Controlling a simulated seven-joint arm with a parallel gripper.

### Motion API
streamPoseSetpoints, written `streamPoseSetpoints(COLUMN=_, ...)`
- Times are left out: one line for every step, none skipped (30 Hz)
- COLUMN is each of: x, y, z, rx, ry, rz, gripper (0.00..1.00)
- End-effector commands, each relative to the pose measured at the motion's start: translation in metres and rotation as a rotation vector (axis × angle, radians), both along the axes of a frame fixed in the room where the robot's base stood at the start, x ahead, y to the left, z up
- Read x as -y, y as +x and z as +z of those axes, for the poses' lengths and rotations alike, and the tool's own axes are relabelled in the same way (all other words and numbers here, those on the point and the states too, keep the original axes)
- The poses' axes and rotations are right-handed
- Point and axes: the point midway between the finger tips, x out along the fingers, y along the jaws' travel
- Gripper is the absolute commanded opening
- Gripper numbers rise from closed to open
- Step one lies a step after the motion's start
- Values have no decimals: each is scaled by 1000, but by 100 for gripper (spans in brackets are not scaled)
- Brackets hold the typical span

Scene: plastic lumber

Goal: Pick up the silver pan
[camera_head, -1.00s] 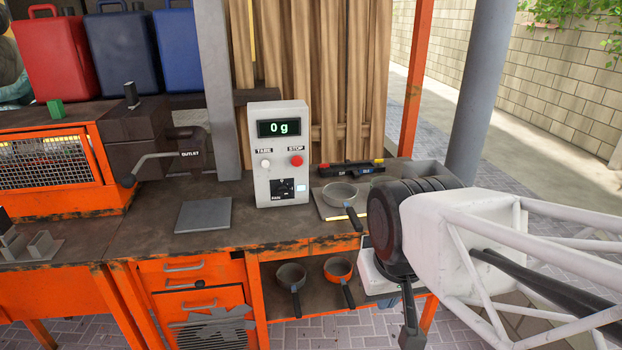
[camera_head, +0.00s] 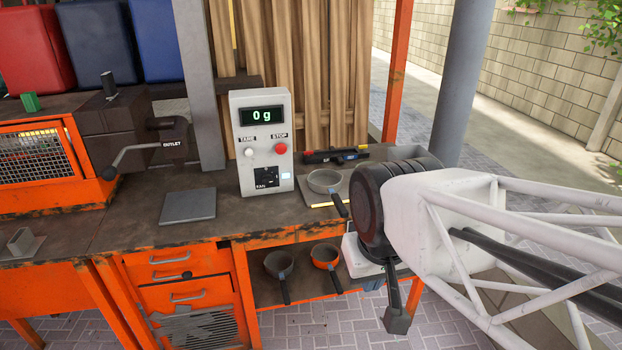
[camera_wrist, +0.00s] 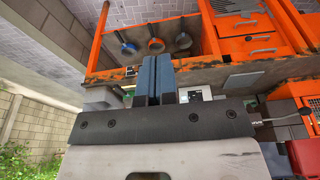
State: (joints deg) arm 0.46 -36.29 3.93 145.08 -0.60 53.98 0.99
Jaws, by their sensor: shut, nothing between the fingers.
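The silver pan (camera_head: 323,181) rests upright on a thin plate with a yellow front edge, on the bench top right of the white weighing machine. Its dark handle points toward the front right. My wrist is right of it in the head view and hides part of the bench; my fingertips cannot be made out there. In the wrist view my gripper (camera_wrist: 158,77) has its two blue-grey fingers together, with nothing held. I cannot make out the silver pan in the wrist view.
A dark grey pan (camera_head: 279,264) and an orange pan (camera_head: 325,257) are on the shelf below; the wrist view adds a blue pan (camera_wrist: 127,47). The weighing machine (camera_head: 265,140) reads 0 g. A grey plate (camera_head: 188,206) lies left of it. A grey post (camera_head: 459,90) stands behind.

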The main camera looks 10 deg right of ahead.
Motion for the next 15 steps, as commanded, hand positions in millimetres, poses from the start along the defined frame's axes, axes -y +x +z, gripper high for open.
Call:
streamPoseSetpoints(x=0, y=0, z=0, rx=0, ry=0, rz=0, gripper=0)
streamPoseSetpoints(x=0, y=0, z=0, rx=0, ry=0, rz=0, gripper=0)
streamPoseSetpoints(x=0, y=0, z=0, rx=0, ry=0, rz=0, gripper=0)
streamPoseSetpoints(x=0, y=0, z=0, rx=0, ry=0, rz=0, gripper=0)
streamPoseSetpoints(x=0, y=0, z=0, rx=0, ry=0, rz=0, gripper=0)
streamPoseSetpoints(x=0, y=0, z=0, rx=0, ry=0, rz=0, gripper=5)
streamPoseSetpoints(x=0, y=0, z=0, rx=0, ry=0, rz=0, gripper=9)
streamPoseSetpoints(x=0, y=0, z=0, rx=0, ry=0, rz=0, gripper=14)
streamPoseSetpoints(x=0, y=0, z=0, rx=0, ry=0, rz=0, gripper=20)
streamPoseSetpoints(x=0, y=0, z=0, rx=0, ry=0, rz=0, gripper=24)
streamPoseSetpoints(x=0, y=0, z=0, rx=0, ry=0, rz=0, gripper=29)
streamPoseSetpoints(x=0, y=0, z=0, rx=0, ry=0, rz=0, gripper=35)
streamPoseSetpoints(x=0, y=0, z=0, rx=0, ry=0, rz=0, gripper=40)
streamPoseSetpoints(x=0, y=0, z=0, rx=0, ry=0, rz=0, gripper=44)
streamPoseSetpoints(x=0, y=0, z=0, rx=0, ry=0, rz=0, gripper=51)
